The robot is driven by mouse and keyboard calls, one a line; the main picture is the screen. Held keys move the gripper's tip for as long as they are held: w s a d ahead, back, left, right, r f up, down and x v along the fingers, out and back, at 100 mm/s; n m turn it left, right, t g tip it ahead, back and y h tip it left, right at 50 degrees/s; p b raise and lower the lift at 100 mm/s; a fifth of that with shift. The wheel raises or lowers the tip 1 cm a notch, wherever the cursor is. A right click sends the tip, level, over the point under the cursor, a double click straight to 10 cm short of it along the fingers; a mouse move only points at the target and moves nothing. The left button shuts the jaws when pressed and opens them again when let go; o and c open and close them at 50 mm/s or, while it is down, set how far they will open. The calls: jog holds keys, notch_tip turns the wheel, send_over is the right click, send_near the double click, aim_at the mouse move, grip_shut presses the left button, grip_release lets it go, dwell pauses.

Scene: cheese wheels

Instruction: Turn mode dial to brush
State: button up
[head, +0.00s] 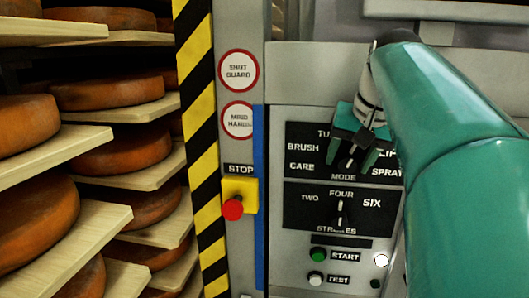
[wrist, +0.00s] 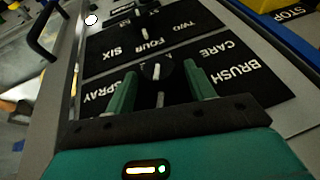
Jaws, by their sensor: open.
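The black mode dial (head: 350,157) with a pale pointer line sits on the upper black label plate, above the word MODE. It also shows in the wrist view (wrist: 156,70), upside down. BRUSH (head: 303,147) is printed at the plate's upper left, CARE below it, SPRAY at lower right. The upper labels are partly hidden by my gripper. The pointer stands roughly upright between the side labels; which end points I cannot tell. My gripper (wrist: 161,90) is open, its two green fingers on either side of the dial, with visible gaps and no clear contact.
The strokes dial (head: 340,213) is just below, with START (head: 319,254) and TEST (head: 316,279) buttons under it. A red STOP button (head: 232,209) on a yellow box is left of the panel. Racks of cheese wheels (head: 108,88) stand further left.

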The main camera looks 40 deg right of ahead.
jog(key=shift+c, duration=0.4)
jog(key=c, duration=0.9)
jog(key=shift+w, duration=0.1)
jog(key=g+h, duration=0.2)
jog(key=n+g, duration=0.1)
jog(key=shift+w+a+h, duration=0.25)
jog(key=shift+a+h, duration=0.05)
jog(key=shift+h, duration=0.1)
jog(key=g+h, duration=0.2)
jog(key=n+g+h, duration=0.1)
jog(key=shift+w+a+f, duration=0.1)
jog(key=shift+w+a, duration=0.1)
jog(key=shift+w, duration=0.05)
jog(key=g+h, duration=0.2)
jog(key=n+g+h, duration=0.1)
jog(key=shift+w+a+f, duration=0.15)
jog(key=shift+f, duration=0.1)
jog(key=shift+f+n+g+h, duration=0.15)
jog(key=shift+n+g+h, duration=0.15)
jog(key=shift+g+h, duration=0.45)
jog(key=shift+f+n+g+h, duration=0.1)
jog(key=shift+n+g+h, duration=0.2)
jog(key=shift+g+h, duration=0.45)
jog(key=shift+h, duration=0.3)
